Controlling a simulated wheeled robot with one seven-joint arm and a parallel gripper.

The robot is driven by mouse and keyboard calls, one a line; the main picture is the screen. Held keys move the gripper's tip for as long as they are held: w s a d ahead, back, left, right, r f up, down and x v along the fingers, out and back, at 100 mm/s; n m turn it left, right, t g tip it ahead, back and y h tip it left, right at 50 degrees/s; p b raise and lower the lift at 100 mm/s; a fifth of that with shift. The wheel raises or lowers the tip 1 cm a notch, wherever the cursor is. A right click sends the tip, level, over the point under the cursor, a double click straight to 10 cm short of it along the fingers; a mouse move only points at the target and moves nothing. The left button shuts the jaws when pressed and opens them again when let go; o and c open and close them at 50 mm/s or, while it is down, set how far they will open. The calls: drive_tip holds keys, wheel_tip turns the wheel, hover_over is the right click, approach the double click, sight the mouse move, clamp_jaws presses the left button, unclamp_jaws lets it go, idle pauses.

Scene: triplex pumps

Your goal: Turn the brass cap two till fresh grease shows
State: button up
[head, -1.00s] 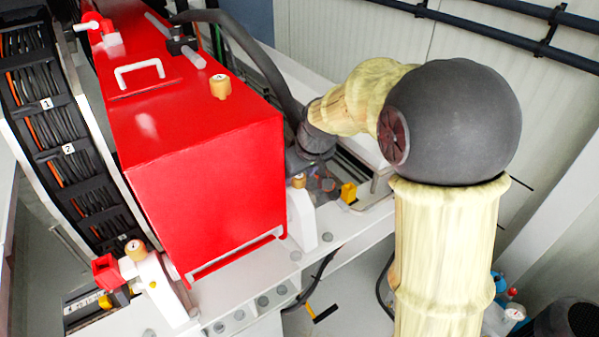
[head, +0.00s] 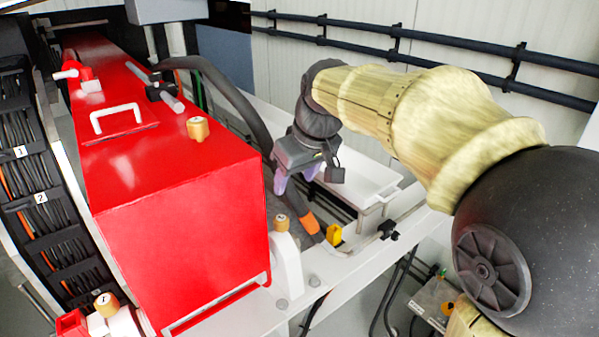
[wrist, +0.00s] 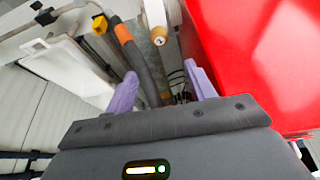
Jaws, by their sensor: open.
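Three brass caps show in the head view. One (head: 198,128) is on top of the red housing, one (head: 281,223) on a white bracket at the housing's right, and one (head: 107,304) at the lower left. Their markings are too small to read, so I cannot tell which is two. The wrist view shows a brass cap (wrist: 159,36) ahead, close beside the red housing. My gripper (head: 297,178) hangs right of the housing, above and behind the bracket cap. Its purple fingers (wrist: 163,85) are apart with nothing between them. No grease is visible.
The red housing (head: 185,200) has a white handle (head: 117,117). A dark hose (head: 235,100) runs behind it. An orange-banded hose (head: 309,222) and a yellow part (head: 334,234) are near the bracket. A white tray (head: 370,185) lies to the right.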

drive_tip(key=shift+v, duration=1.25)
drive_tip(key=shift+c, duration=0.2)
